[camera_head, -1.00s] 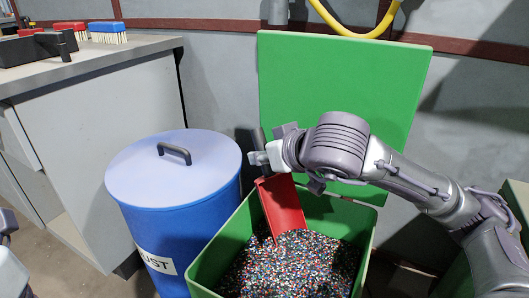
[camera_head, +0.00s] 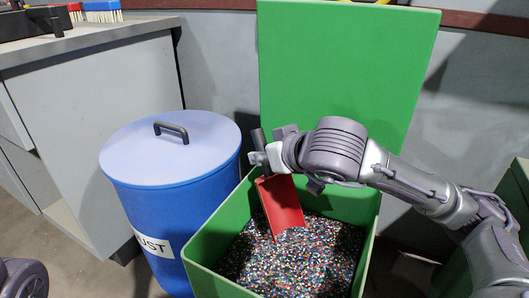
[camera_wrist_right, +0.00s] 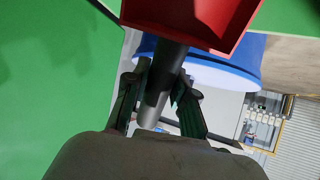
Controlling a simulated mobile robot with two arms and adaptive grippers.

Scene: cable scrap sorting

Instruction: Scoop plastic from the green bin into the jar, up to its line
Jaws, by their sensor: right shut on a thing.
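The green bin (camera_head: 205,243) stands open, its lid (camera_head: 345,75) upright behind it. Mixed multicoloured plastic granules (camera_head: 292,258) fill its lower part. My right gripper (camera_head: 262,150) is above the bin's back left corner, shut on the dark handle of a red scoop (camera_head: 281,204). The scoop hangs steeply tilted, with its lower edge at the granules; I cannot tell how deep it is in them. In the right wrist view the fingers (camera_wrist_right: 160,95) close around the handle below the red scoop (camera_wrist_right: 195,18). A left arm part shows at the lower left, but not its gripper. No jar is in view.
A blue drum (camera_head: 165,215) with a pale lid (camera_head: 170,150) and a handle stands close to the bin's left. A grey workbench (camera_head: 100,110) with brushes (camera_head: 102,10) is at the far left. A wall is behind the bin.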

